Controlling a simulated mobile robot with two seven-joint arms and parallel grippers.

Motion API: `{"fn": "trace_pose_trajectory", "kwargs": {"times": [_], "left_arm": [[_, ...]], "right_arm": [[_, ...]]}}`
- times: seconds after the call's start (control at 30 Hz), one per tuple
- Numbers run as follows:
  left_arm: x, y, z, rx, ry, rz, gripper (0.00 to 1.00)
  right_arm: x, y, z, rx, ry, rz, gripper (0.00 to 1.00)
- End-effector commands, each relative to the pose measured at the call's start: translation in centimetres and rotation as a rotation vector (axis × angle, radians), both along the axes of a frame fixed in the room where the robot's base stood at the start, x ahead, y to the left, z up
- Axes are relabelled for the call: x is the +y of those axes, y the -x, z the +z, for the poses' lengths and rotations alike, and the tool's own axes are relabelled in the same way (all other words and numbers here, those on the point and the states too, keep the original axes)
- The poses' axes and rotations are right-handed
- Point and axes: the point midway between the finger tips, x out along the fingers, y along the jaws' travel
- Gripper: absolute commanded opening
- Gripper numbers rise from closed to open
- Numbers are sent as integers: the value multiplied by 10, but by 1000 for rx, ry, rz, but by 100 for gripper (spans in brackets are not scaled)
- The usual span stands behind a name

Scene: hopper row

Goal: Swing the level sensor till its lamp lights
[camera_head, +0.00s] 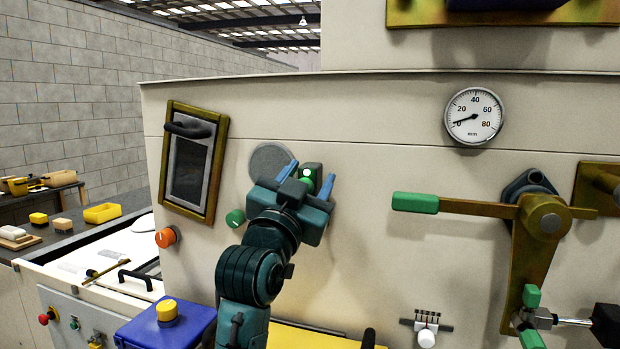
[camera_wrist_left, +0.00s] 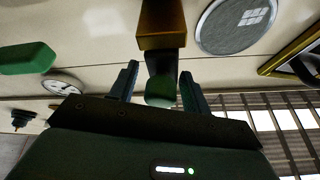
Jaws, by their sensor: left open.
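My left gripper (camera_head: 306,180) is up at the hopper wall, its two blue fingers apart. In the left wrist view the fingers (camera_wrist_left: 160,84) stand on either side of a dark arm with a rounded green end (camera_wrist_left: 160,90), which hangs from a brass-coloured block (camera_wrist_left: 162,25). I take this to be the level sensor; gaps show beside its green end. In the head view my gripper hides most of it. A small bright spot on a dark green block (camera_head: 313,169) shows between the fingers; I cannot tell whether it is the sensor's lamp. My right gripper is out of view.
A round grey disc (camera_head: 268,160) is on the wall behind my gripper. A green knob (camera_head: 235,217) and a framed hatch (camera_head: 188,161) are to the left. A dial gauge (camera_head: 474,116) and a long green-handled lever (camera_head: 470,206) are to the right. The wall between is mostly clear.

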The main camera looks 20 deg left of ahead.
Motion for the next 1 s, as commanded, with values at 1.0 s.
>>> {"fn": "trace_pose_trajectory", "kwargs": {"times": [1.0], "left_arm": [[-1, -1, -3, 8, -1, -59, 13]], "right_arm": [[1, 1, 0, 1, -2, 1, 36]]}}
